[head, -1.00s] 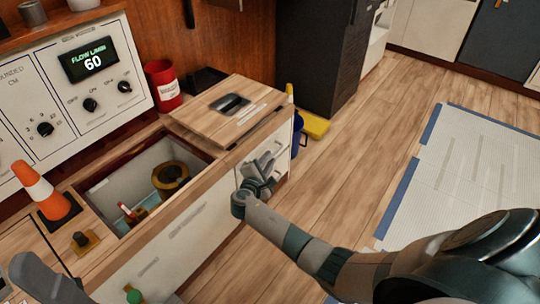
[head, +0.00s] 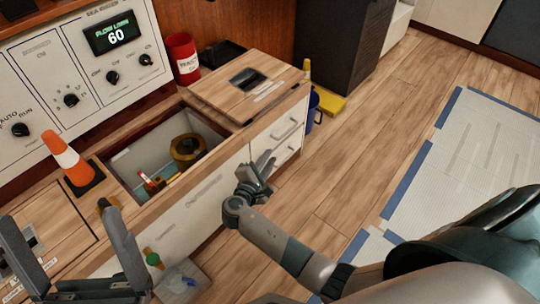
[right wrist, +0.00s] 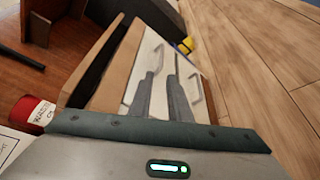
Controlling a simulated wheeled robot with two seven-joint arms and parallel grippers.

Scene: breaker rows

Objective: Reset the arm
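My right gripper (head: 262,170) is in front of the cabinet front, close to the white drawers (head: 287,133). Its two fingers (right wrist: 163,90) stand apart in the right wrist view, with nothing between them. From the head view I cannot tell whether it touches the cabinet. My left gripper (head: 75,245) is at the lower left, over the near end of the counter. Its two fingers are wide apart and it holds nothing that I can see.
The counter has an open bin (head: 123,160) with a yellow-brown ring (head: 187,149) inside. An orange cone (head: 73,162), a red can (head: 183,57) and a control panel (head: 60,70) are nearby. A blue bucket (head: 313,108) stands past the cabinet.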

